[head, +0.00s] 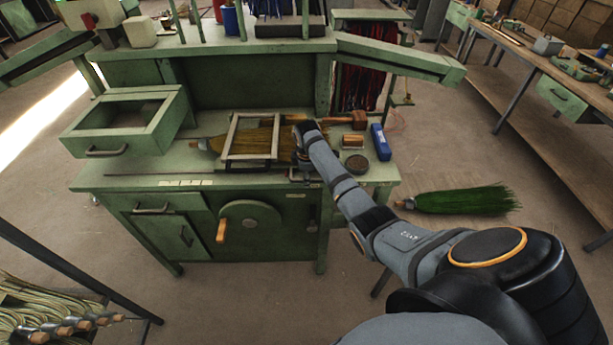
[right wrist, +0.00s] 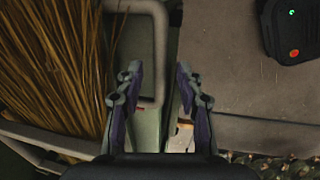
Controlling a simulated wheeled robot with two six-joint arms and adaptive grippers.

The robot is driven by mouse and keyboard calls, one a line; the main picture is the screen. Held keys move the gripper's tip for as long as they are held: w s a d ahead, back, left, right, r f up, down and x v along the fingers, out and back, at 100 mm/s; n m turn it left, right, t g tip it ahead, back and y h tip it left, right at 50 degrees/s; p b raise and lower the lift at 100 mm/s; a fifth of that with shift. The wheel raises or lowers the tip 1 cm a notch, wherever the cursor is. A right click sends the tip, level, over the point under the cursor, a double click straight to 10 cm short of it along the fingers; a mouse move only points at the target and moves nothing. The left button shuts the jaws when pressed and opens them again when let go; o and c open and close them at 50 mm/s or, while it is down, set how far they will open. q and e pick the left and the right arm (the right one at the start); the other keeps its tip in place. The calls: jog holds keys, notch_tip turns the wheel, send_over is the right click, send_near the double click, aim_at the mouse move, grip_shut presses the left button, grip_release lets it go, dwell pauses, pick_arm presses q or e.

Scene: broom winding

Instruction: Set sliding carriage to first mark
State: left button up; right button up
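A pale rectangular frame (head: 231,137) lies over a broom with yellow-brown bristles (head: 208,144) on the green workbench (head: 135,165). Pale label marks (head: 195,182) run along the bench's front edge. A small dark metal piece (head: 303,176) sits at that edge right of the marks; I cannot tell for sure if it is the sliding carriage. My left gripper is not in view.
A wooden mallet (head: 345,119), a blue box (head: 380,142) and a round dark tin (head: 357,163) are on the bench's right side. A green broom (head: 465,200) lies on the floor at right.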

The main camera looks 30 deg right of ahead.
grip_shut()
jog(key=shift+w+a, duration=0.1)
